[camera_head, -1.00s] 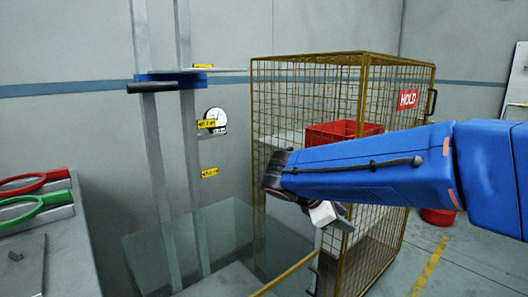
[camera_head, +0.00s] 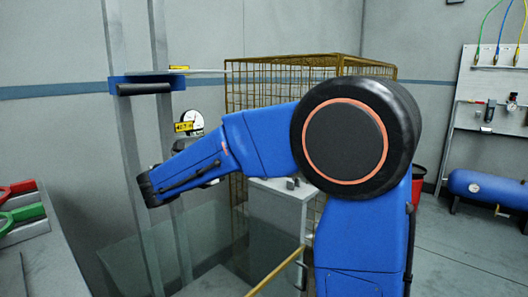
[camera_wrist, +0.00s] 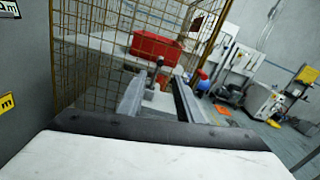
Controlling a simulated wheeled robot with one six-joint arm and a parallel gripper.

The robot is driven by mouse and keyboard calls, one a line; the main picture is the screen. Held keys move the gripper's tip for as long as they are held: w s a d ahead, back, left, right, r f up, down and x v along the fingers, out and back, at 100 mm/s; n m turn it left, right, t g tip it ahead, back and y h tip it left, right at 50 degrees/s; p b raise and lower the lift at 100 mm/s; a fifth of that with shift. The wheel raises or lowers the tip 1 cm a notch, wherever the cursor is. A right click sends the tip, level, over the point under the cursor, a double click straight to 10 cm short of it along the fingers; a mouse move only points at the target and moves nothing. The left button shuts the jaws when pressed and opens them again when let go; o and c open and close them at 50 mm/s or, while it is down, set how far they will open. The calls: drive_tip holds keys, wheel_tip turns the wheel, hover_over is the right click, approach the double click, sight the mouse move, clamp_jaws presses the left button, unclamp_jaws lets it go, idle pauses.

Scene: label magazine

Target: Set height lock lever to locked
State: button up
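A dark knob on a short stem (camera_wrist: 158,64) shows between my fingers in the wrist view; it looks like a lever, but I cannot tell whether it is the height lock lever or how it is set. My gripper (camera_wrist: 157,84) is open, with its two grey fingers apart and nothing visibly clamped between them. In the head view its fingers are hidden behind my wrist, which is in front of the upright rails (camera_head: 172,180). A blue carriage (camera_head: 120,82) with a black bar handle (camera_head: 144,88) sits higher on these rails.
A yellow wire cage (camera_head: 262,88) stands behind my arm, with a red bin (camera_wrist: 155,47) seen through its mesh. A grey cabinet (camera_head: 275,215) and a yellow bar (camera_head: 275,272) are in front. A bench with red and green handles (camera_head: 22,213) is at left.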

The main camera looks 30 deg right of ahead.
drive_tip(key=x, duration=1.5)
drive_tip(key=shift+d+f, duration=0.1)
clamp_jaws()
